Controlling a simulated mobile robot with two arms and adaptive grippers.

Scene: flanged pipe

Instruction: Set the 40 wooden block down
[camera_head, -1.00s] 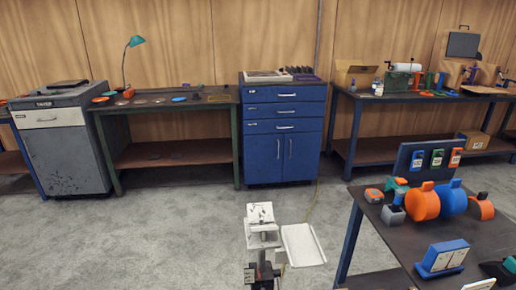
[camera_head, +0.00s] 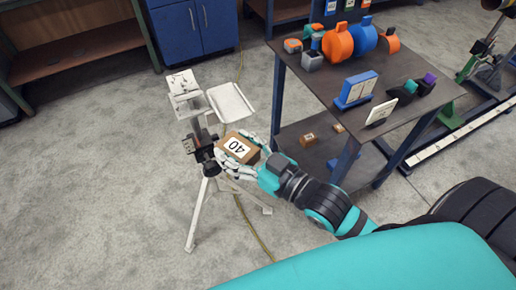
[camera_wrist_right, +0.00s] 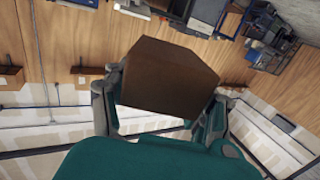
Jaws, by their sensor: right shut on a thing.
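The 40 wooden block (camera_head: 238,147) is a brown block with a white label reading 40. It is held in my right gripper (camera_head: 240,159), in front of the white tripod stand (camera_head: 197,215) with its dark clamp (camera_head: 203,150). The fingers close around the block's sides. I cannot tell whether the block touches the stand. In the right wrist view the block (camera_wrist_right: 165,75) shows a plain brown face between the fingers of the right gripper (camera_wrist_right: 160,105). My left gripper is not in view.
To the right is a dark table (camera_head: 415,72) with orange and blue round parts and a blue holder (camera_head: 356,90). Its lower shelf (camera_head: 290,133) carries a small wooden block (camera_head: 308,139). Grey floor (camera_head: 90,180) is clear at left.

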